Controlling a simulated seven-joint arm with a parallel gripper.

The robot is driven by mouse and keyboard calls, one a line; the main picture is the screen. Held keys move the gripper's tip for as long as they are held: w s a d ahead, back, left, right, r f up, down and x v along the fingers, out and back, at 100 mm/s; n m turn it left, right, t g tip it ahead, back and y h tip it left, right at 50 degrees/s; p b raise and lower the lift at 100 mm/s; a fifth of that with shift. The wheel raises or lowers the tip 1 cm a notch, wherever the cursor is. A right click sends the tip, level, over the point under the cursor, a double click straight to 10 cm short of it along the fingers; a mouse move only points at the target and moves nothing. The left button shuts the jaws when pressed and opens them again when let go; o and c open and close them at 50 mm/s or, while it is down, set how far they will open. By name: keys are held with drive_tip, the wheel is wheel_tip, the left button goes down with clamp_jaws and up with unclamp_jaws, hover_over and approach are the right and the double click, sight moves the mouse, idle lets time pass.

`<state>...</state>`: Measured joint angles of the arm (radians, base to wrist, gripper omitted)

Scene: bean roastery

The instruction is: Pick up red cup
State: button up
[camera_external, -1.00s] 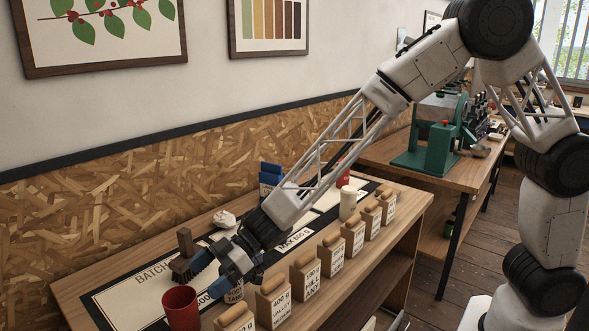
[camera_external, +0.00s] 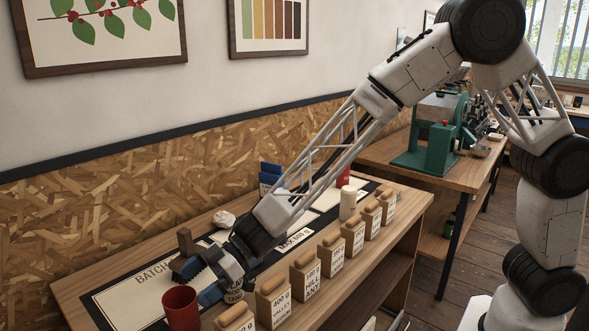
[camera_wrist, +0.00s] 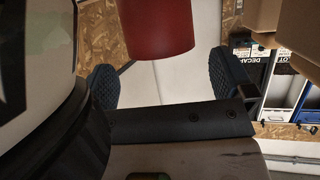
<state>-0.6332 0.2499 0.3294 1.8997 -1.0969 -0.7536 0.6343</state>
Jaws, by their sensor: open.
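The red cup (camera_external: 181,309) stands upright at the near left end of the counter. My gripper (camera_external: 197,282) is open and empty just right of the cup, its blue finger pads spread and pointing toward it. In the wrist view the cup (camera_wrist: 156,25) shows at the top, beyond and between the two dark pads of my gripper (camera_wrist: 165,78). A gap shows between cup and pads. The cup's far part is cut off by the wrist frame. A second red object (camera_external: 343,180) stands further back, partly hidden by my arm.
A brush (camera_external: 185,242) stands just behind the fingers, partly hidden by one. A row of labelled bags (camera_external: 305,272) lines the counter's front edge. A cream cylinder (camera_external: 347,204) and crumpled white item (camera_external: 224,219) stand further back. A dark-bordered mat (camera_external: 125,288) covers the counter's middle.

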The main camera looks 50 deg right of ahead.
sight(165, 309)
drive_tip(key=shift+a, duration=0.1)
drive_tip(key=shift+x, duration=2.5)
drive_tip(key=shift+c, duration=0.5)
drive_tip(key=c, duration=1.1)
drive_tip(key=shift+o, duration=0.2)
wheel_tip(165, 309, up, 10)
